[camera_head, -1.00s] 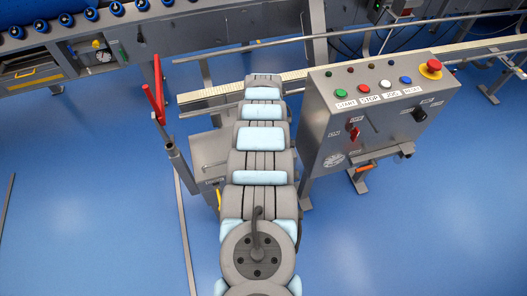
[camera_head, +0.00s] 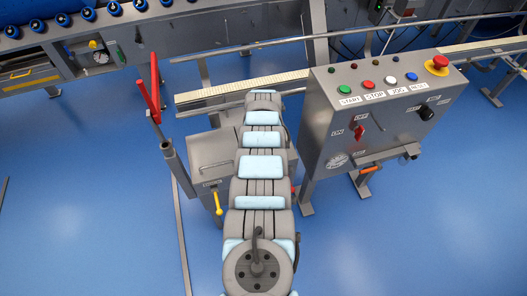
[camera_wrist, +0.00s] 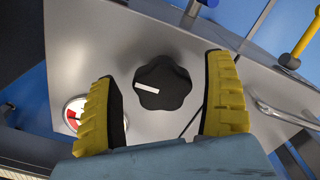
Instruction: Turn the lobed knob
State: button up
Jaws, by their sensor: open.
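The black lobed knob (camera_wrist: 163,83) with a white pointer bar sits on a grey metal panel (camera_wrist: 90,35) in the wrist view. My gripper (camera_wrist: 168,95) is open, with one yellow ribbed finger on each side of the knob. Visible gaps separate both fingers from the knob in the picture; their depth relative to it is hard to tell. The pointer bar lies to the left of the knob's centre, nearly level. In the head view my arm hides the gripper, and I cannot make out the lobed knob there.
A red-and-white dial (camera_wrist: 75,113) lies left of the knob, partly behind a finger. A metal handle (camera_wrist: 285,114) and a yellow lever (camera_wrist: 305,38) are at right. The head view shows a button console (camera_head: 385,110) right of my arm and a red lever (camera_head: 149,98) left.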

jog(key=c, duration=1.2)
jog(key=m, duration=0.5)
jog(key=shift+s+a+p, duration=0.1)
jog(key=shift+a+p, duration=0.05)
jog(key=shift+p, duration=0.15)
jog(key=m, duration=0.4)
jog(key=shift+a+m, duration=0.15)
jog(key=shift+m, duration=0.25)
jog(key=m, duration=0.5)
jog(key=shift+a+f+b, duration=0.1)
jog(key=shift+a+b, duration=0.1)
jog(key=shift+b, duration=0.15)
jog(key=m, duration=0.4)
jog(key=shift+m+b, duration=0.3)
jog(key=shift+b, duration=0.1)
jog(key=shift+a+m, duration=0.1)
jog(key=shift+m, duration=0.2)
